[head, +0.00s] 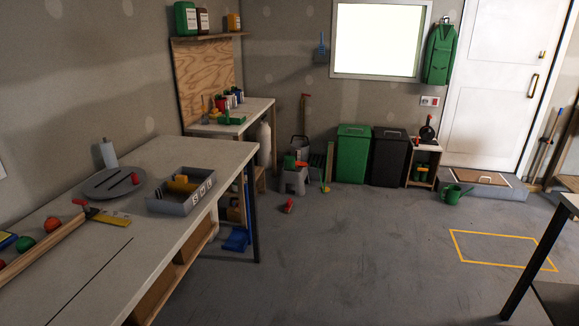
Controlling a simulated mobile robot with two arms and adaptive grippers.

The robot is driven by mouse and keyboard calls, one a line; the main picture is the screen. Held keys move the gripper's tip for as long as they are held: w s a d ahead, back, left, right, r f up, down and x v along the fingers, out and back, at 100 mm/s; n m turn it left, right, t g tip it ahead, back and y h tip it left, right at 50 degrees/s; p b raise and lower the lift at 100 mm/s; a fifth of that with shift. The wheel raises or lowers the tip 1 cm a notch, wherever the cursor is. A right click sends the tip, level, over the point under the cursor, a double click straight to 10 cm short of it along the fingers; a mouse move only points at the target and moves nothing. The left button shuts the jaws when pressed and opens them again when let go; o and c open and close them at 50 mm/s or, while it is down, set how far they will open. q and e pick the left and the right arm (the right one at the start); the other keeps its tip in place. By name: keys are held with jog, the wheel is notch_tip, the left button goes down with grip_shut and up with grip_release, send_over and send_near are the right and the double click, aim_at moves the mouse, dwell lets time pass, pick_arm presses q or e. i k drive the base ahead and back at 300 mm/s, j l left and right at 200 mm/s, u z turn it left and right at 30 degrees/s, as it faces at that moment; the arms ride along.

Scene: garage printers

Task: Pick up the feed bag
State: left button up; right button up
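I cannot make out anything that is clearly a feed bag in the head view. A pale, rounded upright object (263,146) stands beside the back workbench, partly hidden by the near workbench; I cannot tell what it is. Neither of my grippers shows in the view.
A long workbench (165,150) fills the left, bearing a grey tray (164,205). A back workbench (205,128), green bin (351,153), black bin (388,157) and green watering can (452,194) line the wall. A small red object (287,206) lies on the floor. The middle floor is clear.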

aim_at(288, 160)
jog(key=i+l+z, duration=0.2)
jog(key=i, duration=0.25)
jog(key=i+z, duration=0.25)
jog(key=i, duration=0.2)
jog(key=i+l+z, duration=0.2)
jog(key=i, duration=2.15)
jog(key=i+u, duration=0.1)
jog(key=i, duration=0.9)
jog(key=i+l+u, duration=0.1)
jog(key=i, duration=0.9)
